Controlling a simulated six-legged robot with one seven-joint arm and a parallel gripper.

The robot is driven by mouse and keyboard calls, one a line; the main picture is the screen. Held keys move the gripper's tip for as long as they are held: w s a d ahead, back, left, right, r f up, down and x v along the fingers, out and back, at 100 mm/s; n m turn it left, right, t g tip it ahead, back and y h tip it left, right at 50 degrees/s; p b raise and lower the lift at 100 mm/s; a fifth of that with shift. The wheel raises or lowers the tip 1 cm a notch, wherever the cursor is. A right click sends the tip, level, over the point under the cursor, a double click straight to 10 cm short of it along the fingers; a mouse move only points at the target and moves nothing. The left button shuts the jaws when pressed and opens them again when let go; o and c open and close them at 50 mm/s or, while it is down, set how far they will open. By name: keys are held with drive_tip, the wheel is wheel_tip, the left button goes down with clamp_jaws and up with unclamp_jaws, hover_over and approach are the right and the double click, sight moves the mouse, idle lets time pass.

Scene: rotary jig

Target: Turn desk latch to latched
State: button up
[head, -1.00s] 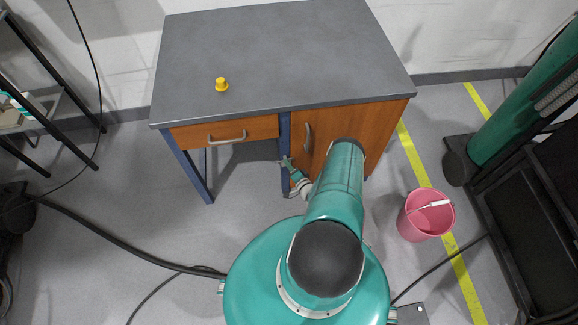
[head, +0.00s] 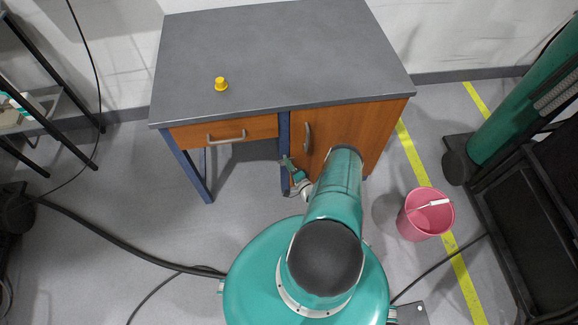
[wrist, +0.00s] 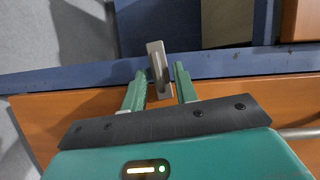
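The latch (wrist: 158,66) is a small grey bar in the wrist view. It stands across the blue frame edge of the desk, slightly tilted from the picture's vertical. My gripper (wrist: 161,76) has its two green fingers on either side of the bar, with narrow gaps showing, so it looks open around it. In the head view my gripper (head: 287,162) is small, in front of the blue post between drawer and cabinet door; the latch cannot be made out there. The desk (head: 270,60) has a grey top and a wooden door and drawer.
A yellow knob (head: 221,84) sits on the desk top. The drawer handle (head: 227,137) and door handle (head: 307,136) stick out near my arm. A pink bucket (head: 427,214) stands right of me. A black cable (head: 120,240) crosses the floor at left.

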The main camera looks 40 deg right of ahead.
drive_tip(key=v, duration=1.3)
drive_tip(key=shift+s, duration=0.4)
drive_tip(key=shift+a, duration=0.1)
